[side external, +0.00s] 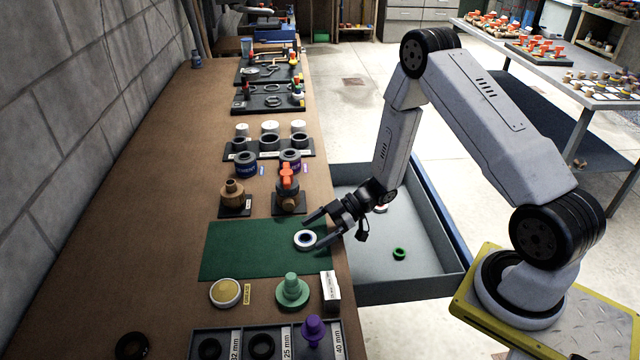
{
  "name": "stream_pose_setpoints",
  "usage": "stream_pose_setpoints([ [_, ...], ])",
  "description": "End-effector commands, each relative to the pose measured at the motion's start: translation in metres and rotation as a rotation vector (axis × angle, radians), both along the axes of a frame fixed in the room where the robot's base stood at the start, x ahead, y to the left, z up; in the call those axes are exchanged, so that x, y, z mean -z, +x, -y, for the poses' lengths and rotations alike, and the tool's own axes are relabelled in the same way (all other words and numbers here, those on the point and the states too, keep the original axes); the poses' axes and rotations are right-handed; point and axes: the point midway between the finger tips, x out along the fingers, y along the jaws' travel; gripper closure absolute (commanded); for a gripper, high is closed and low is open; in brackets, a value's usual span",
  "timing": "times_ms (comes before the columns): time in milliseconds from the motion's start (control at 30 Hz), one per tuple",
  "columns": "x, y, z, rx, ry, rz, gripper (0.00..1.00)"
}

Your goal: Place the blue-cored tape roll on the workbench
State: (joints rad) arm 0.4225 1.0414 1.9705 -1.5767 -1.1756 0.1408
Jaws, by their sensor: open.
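A white tape roll (304,240) with a dark bluish core lies flat on the green mat (245,250) near the right edge of the brown workbench (150,240). My gripper (313,233) is open and reaches in from the right over the bench edge. Its two fingers are on either side of the roll or just above it. I cannot tell from this view whether a finger touches the roll.
A grey open drawer or tray (425,285) beside the bench holds a small green ring (399,254). Brown and orange-handled fittings (289,190) stand behind the mat. A green knob-shaped part (292,290) and a yellow-topped disc (226,292) stand in front. The mat's left side is clear.

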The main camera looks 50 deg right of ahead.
Motion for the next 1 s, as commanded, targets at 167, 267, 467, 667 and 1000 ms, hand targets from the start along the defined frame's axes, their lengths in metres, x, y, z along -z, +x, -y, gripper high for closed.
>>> stream_pose_setpoints([
  [167, 0.007, 0.007, -0.015, -0.002, -0.001, 0.000, 0.00],
  [267, 0.009, 0.009, -0.018, 0.000, -0.001, 0.000, 0.00],
  [467, 0.009, 0.009, -0.019, 0.001, -0.002, -0.001, 0.00],
  [667, 0.009, 0.009, -0.018, 0.001, -0.002, -0.001, 0.00],
  [1000, 0.008, 0.009, -0.018, 0.001, -0.002, -0.001, 0.73],
])
